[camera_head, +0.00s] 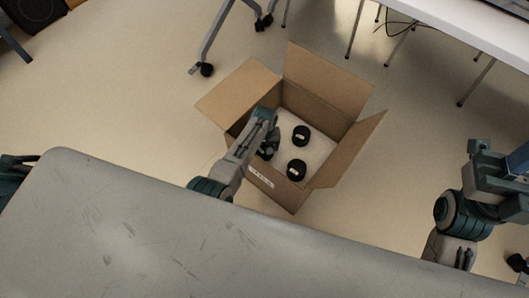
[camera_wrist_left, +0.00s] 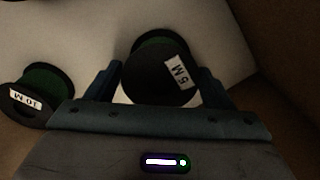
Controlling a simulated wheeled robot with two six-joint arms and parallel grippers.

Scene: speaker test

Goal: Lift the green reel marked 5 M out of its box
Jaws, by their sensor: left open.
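The green reel marked 5 M (camera_wrist_left: 165,72) has black flanges, a white label and green winding. In the left wrist view it sits between the two fingers of my left gripper (camera_wrist_left: 158,75), which is open around it. In the head view my left gripper (camera_head: 270,146) reaches down into the open cardboard box (camera_head: 328,95), at its left side. A dark reel there is partly hidden by the gripper. A reel marked 10 M (camera_wrist_left: 38,93) lies left of the fingers in the wrist view.
Two more dark reels, one farther back (camera_head: 301,135) and one nearer (camera_head: 296,170), sit on the box's pale insert (camera_head: 318,150). The box flaps stand open outward. A grey surface (camera_head: 130,230) fills the front. A white table (camera_head: 460,28) stands at the back right.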

